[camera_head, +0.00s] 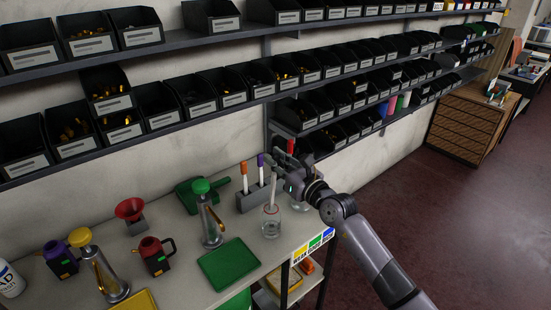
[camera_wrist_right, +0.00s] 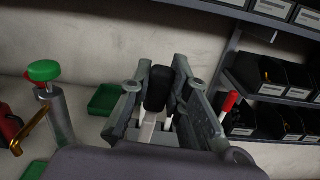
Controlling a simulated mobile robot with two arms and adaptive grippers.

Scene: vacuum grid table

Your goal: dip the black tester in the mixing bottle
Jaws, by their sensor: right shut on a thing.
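My right gripper (camera_head: 279,174) is shut on the black tester, whose black cap (camera_wrist_right: 158,88) sits between the fingers in the wrist view. The tester's white shaft (camera_head: 273,192) points down in the head view. Its lower end overlaps the mouth of a clear glass bottle (camera_head: 271,225), which looks like the mixing bottle and stands upright on the table. I cannot tell how far the tip is inside. The cap is hidden by the gripper in the head view. My left gripper is not in view.
A grey rack (camera_head: 249,200) with orange- and purple-capped testers stands just left of the gripper. A green tray (camera_head: 229,264) and a green-topped pump bottle (camera_head: 211,220) are left of the bottle. Another clear glass vessel (camera_head: 299,205) is partly behind the gripper. Bin shelves (camera_head: 190,118) line the wall.

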